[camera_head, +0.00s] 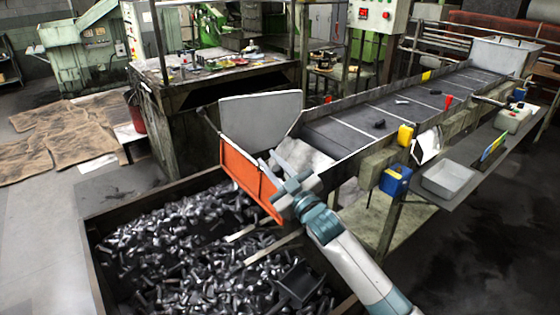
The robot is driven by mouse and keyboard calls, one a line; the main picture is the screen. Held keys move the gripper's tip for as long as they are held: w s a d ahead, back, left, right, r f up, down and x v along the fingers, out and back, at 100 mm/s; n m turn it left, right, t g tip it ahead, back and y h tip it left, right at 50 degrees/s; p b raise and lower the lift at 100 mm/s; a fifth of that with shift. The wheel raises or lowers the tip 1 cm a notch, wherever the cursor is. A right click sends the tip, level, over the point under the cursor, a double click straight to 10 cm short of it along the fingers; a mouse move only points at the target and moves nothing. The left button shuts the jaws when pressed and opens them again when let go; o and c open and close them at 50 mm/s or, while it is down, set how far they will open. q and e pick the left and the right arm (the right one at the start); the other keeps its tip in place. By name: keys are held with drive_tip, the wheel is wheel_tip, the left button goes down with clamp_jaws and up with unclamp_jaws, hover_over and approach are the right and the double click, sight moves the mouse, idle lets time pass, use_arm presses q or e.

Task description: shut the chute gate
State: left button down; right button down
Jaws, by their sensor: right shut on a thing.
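The orange chute gate (246,177) is a flat panel at the lower left end of the chute, standing tilted across its mouth above the bin of bolts. The chute (306,156) has a pale sloping floor and a raised grey side plate (262,118) at the back. My right gripper (271,168) reaches in from the lower right and is shut at the gate's right part, on its upper edge. The exact grip point is small and partly hidden by the gripper. My left gripper is not in view.
A large bin (96,262) full of dark metal bolts lies below the gate; a dark scoop (298,282) rests in it. A conveyor (400,112) runs back right. A side shelf (470,158) carries a grey tray (447,180).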

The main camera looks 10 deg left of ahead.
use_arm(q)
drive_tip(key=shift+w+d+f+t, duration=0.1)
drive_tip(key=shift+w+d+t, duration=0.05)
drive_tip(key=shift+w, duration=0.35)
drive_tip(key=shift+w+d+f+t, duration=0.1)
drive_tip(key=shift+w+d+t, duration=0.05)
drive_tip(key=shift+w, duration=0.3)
use_arm(e)
drive_tip(key=shift+s+a+f+n+y, duration=0.3)
drive_tip(key=shift+s+a+f+n, duration=0.25)
drive_tip(key=shift+n, duration=0.25)
drive_tip(key=c, duration=1.6)
unclamp_jaws()
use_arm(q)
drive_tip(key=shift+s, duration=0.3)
use_arm(e)
drive_tip(key=shift+o, duration=0.2)
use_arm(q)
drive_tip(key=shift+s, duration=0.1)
use_arm(e)
drive_tip(key=shift+d+r, duration=0.1)
